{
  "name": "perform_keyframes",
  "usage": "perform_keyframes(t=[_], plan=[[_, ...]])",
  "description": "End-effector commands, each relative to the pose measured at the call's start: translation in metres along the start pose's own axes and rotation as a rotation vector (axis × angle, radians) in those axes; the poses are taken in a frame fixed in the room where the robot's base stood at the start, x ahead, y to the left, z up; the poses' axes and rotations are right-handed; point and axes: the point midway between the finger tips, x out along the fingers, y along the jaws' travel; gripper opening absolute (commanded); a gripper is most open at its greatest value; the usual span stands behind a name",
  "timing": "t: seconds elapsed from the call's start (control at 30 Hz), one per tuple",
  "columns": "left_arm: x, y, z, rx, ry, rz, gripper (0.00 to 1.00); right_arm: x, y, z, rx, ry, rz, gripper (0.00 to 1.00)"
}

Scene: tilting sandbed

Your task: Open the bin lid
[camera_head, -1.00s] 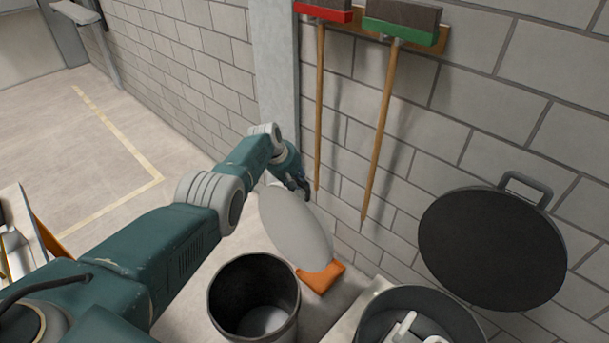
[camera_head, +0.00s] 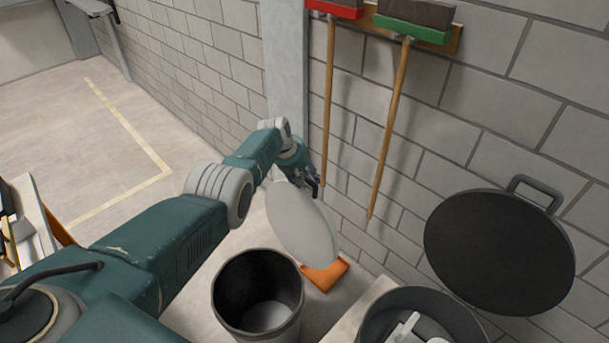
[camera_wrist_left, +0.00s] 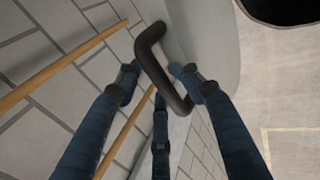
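The bin lid (camera_head: 301,225) is a pale grey disc standing steeply tilted behind the open black bin (camera_head: 258,295), whose mouth is uncovered. Its dark handle (camera_wrist_left: 163,65) shows in the left wrist view, attached to the lid's pale face. My left gripper (camera_head: 312,187) is at the lid's upper right edge. In the left wrist view its fingers (camera_wrist_left: 157,75) stand apart around the handle, with gaps beside the bar, so it looks open. Whether any fingertip touches the handle is hard to tell. My right gripper is not in view.
An orange block (camera_head: 326,274) sits behind the bin. To the right, another bin (camera_head: 372,325) holds pale objects, and its black lid (camera_head: 500,252) stands open by the wall. Two brooms hang on the block wall (camera_head: 450,120).

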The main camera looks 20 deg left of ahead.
Motion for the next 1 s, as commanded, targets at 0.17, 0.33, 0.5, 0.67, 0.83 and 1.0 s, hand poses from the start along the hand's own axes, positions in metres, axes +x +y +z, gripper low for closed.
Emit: perform_keyframes(t=[0.17,0.33,0.5,0.67,0.83,1.0], plan=[[-0.004,0.000,-0.001,0.001,0.000,0.000,0.38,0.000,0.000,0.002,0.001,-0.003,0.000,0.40],[-0.015,0.000,-0.001,0.001,0.000,0.001,0.38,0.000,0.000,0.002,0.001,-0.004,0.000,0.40],[-0.032,0.000,0.000,0.001,0.002,0.002,0.38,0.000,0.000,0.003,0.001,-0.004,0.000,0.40],[-0.054,0.000,-0.001,0.001,0.003,0.003,0.38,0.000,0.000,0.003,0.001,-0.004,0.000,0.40],[-0.083,0.000,-0.001,0.000,0.003,0.003,0.38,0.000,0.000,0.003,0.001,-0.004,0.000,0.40],[-0.107,0.001,-0.001,0.000,0.003,0.003,0.38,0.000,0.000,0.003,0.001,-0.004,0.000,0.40]])
